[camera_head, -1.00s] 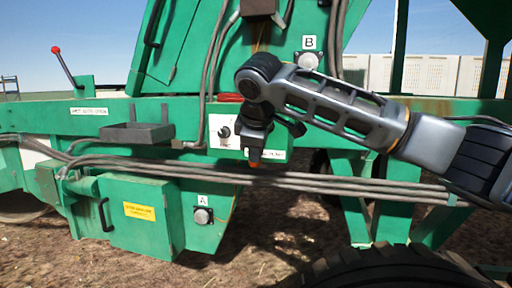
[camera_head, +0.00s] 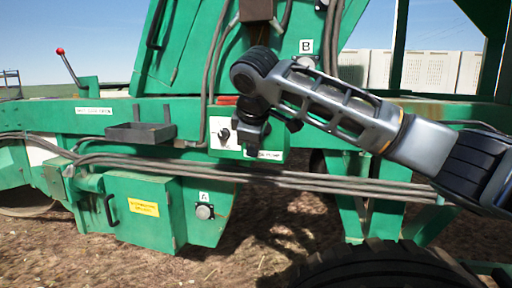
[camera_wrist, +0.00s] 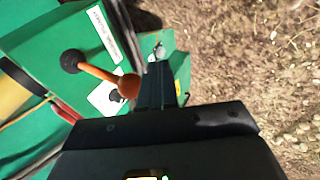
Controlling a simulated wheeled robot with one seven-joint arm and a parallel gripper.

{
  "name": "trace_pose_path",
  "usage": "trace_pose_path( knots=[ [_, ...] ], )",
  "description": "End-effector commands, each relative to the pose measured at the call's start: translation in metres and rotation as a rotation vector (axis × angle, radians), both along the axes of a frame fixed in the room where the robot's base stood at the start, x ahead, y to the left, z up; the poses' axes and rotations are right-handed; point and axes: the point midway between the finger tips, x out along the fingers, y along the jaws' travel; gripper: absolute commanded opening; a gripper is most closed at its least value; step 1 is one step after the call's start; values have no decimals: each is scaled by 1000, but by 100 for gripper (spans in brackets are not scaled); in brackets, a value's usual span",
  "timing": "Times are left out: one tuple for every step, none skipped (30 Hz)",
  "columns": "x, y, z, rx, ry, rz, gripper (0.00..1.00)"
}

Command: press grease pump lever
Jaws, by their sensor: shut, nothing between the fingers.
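The grease pump lever (camera_wrist: 100,73) shows in the wrist view as an orange handle with a round orange knob and a dark round base on a green panel. A white label with partly readable lettering is beside it. My gripper (camera_wrist: 157,70) is shut and empty, its dark fingers just right of the knob; I cannot tell whether they touch it. In the head view my gripper (camera_head: 256,150) hangs in front of the green panel, over the label ending in "PUMP". The lever is hidden there behind my gripper.
A white plate with a black knob (camera_head: 224,133) is just left of my gripper. Long grey hoses (camera_head: 300,180) run below it. A grey tray (camera_head: 140,133) and a red-knobbed lever (camera_head: 66,62) are further left. A tyre (camera_head: 385,268) stands at the lower right.

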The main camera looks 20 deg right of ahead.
Motion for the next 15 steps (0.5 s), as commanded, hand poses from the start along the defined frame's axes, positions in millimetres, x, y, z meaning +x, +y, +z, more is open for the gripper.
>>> trace_pose_path(
  knots=[
    [-8,4,10,1,-7,5,0],
    [-13,5,15,1,-7,3,0],
    [-18,7,23,1,-8,5,0],
    [-22,8,27,1,-8,5,0],
    [-26,9,33,1,-8,4,0],
    [-31,11,39,1,-10,4,0],
    [-35,12,43,1,-9,4,0],
    [-38,14,48,2,-10,3,0],
    [-42,14,52,2,-9,3,0],
    [-45,15,56,1,-9,3,0],
    [-47,16,59,2,-9,3,0],
    [-50,17,63,2,-9,3,0],
    [-52,18,65,2,-9,3,0],
    [-54,18,67,1,-8,2,0],
    [-55,19,69,0,-8,2,0]
  ],
)
